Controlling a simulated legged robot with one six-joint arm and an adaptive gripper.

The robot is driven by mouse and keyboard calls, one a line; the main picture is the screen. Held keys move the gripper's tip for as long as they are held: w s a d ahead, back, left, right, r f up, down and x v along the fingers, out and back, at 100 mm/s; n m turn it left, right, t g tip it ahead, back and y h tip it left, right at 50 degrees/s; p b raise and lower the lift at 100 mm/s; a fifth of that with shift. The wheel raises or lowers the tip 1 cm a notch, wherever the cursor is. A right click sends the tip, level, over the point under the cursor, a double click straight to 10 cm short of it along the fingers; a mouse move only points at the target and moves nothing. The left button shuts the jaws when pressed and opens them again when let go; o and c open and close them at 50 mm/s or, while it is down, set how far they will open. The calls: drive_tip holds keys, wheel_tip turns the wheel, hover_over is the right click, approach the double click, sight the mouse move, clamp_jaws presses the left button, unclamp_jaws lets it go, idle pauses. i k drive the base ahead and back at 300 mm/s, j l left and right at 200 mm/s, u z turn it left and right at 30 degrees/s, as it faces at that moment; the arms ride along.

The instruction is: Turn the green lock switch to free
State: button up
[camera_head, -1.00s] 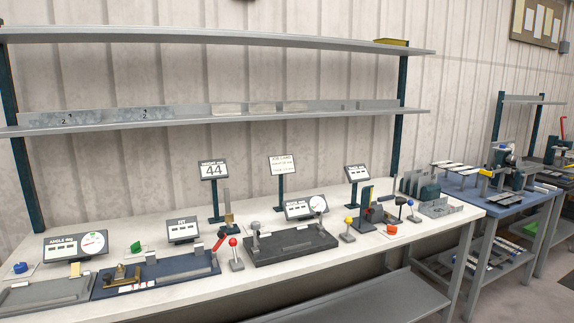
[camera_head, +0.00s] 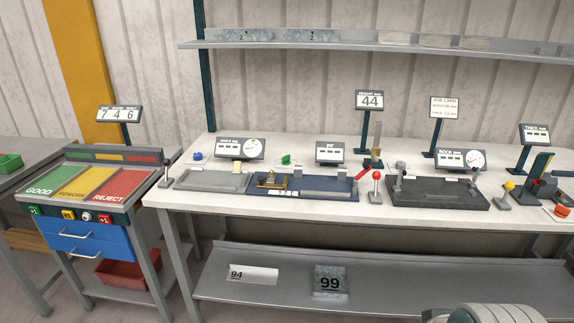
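A small green switch (camera_head: 286,160) stands on the white workbench (camera_head: 330,208), behind the blue fixture plate (camera_head: 325,187) and left of the "SET" display (camera_head: 330,152). It is too small to read which way it is turned or any label. My gripper is not in view. A pale rounded part at the bottom right edge looks like part of my own body.
A blue knob (camera_head: 198,155), grey plate (camera_head: 212,181), red-ball lever (camera_head: 376,178) and dark fixture (camera_head: 440,195) share the bench. A sorting cart (camera_head: 97,200) stands at the left. The lower shelf (camera_head: 400,285) holds two marked plates.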

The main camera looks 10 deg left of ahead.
sight(286, 160)
drive_tip(key=i+j, duration=0.2)
drive_tip(key=i, duration=0.25)
drive_tip(key=i+j, duration=0.25)
drive_tip(key=i, duration=0.15)
drive_tip(key=i+j, duration=0.2)
drive_tip(key=i, duration=0.25)
drive_tip(key=i+j, duration=0.2)
drive_tip(key=i, duration=0.2)
